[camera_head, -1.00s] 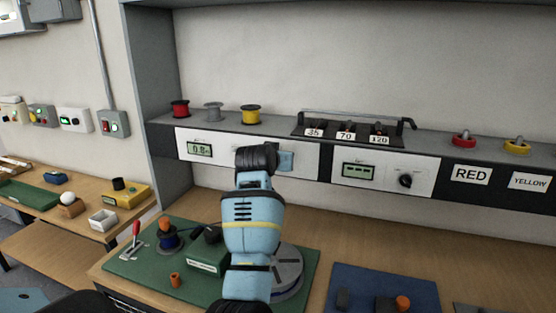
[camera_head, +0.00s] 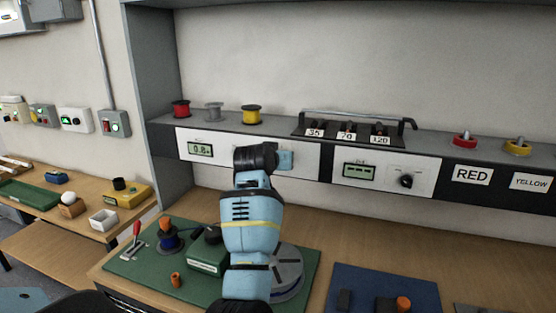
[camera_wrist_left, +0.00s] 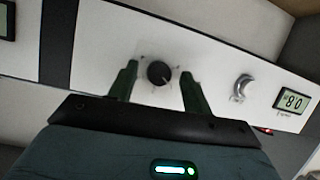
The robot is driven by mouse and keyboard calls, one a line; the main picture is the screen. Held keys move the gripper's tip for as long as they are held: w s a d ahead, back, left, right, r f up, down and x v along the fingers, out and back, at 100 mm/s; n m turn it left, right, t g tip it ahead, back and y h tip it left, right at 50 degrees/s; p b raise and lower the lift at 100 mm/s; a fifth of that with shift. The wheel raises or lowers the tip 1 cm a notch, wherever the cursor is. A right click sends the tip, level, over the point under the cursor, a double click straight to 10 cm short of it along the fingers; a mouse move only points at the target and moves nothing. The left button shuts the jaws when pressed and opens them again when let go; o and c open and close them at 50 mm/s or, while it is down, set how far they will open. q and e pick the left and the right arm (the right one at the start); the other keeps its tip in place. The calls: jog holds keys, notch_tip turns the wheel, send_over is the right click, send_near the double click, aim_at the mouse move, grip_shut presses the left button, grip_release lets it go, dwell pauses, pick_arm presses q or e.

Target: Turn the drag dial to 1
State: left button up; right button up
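A round black dial (camera_wrist_left: 160,73) with a light pointer mark sits on a white panel (camera_wrist_left: 105,40). I take it as the drag dial; its markings are too small to read. My left gripper (camera_wrist_left: 159,68) is open, with one finger on each side of the dial and a visible gap to it. In the head view my left gripper (camera_head: 286,160) is at the left white panel (camera_head: 309,157), and the dial is hidden behind my arm. A display (camera_head: 199,150) on this panel reads about 0.8; it also shows in the left wrist view (camera_wrist_left: 292,101). My right gripper is not in view.
A silver knob (camera_wrist_left: 242,87) sits between the dial and the display. The right panel has another black dial (camera_head: 405,180) and display (camera_head: 359,170). Spools stand on the shelf above. A green mat (camera_head: 150,268) with parts lies below my arm.

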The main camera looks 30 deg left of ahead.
pick_arm(q)
jog(key=v, duration=0.8)
dwell(0.7)
